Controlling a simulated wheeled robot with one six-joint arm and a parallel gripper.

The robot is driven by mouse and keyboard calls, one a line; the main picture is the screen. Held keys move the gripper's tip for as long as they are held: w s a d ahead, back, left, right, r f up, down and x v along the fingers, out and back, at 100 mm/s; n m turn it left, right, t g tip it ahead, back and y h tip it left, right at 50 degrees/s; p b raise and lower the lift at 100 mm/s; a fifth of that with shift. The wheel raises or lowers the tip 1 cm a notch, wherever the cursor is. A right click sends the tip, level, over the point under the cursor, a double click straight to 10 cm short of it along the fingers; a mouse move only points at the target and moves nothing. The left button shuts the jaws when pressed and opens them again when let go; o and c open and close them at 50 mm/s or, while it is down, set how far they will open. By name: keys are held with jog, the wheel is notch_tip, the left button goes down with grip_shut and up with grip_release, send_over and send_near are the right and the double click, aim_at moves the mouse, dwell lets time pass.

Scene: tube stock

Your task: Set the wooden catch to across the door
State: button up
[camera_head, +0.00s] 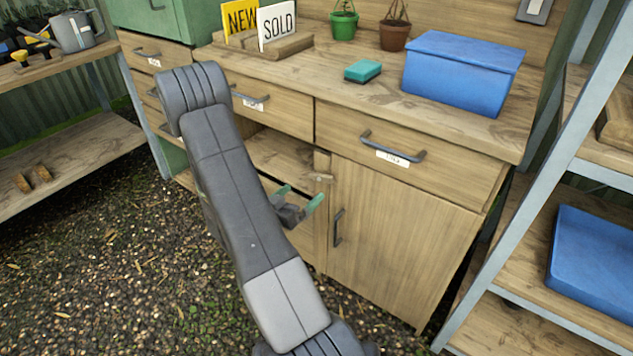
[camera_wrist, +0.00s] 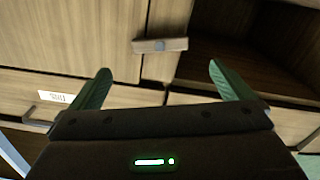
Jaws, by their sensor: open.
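The wooden catch (camera_wrist: 160,45) is a small bar with a grey pivot at its middle. It lies level on the narrow post beside the cupboard door (camera_wrist: 70,35), and one end seems to overlap the door's edge. It also shows small in the head view (camera_head: 321,178). The door (camera_head: 390,240) looks shut, with a dark upright handle (camera_head: 338,228). My gripper (camera_head: 299,197) is open and empty in front of the catch. In the wrist view its green fingertips (camera_wrist: 158,69) stand apart on either side of the catch, not visibly touching it.
An open cupboard space (camera_wrist: 240,40) lies beside the post. Drawers with bar handles (camera_head: 392,147) run above the door. A blue box (camera_head: 462,75) and a teal sponge (camera_head: 362,71) are on the bench top. A metal shelf rack (camera_head: 560,165) stands close on the right.

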aim_at(319, 178)
jog(key=x, duration=0.7)
jog(key=shift+w+d+b, duration=0.25)
jog(key=shift+w+b, duration=0.05)
jog(key=shift+b, duration=0.1)
jog(key=shift+c, duration=0.2)
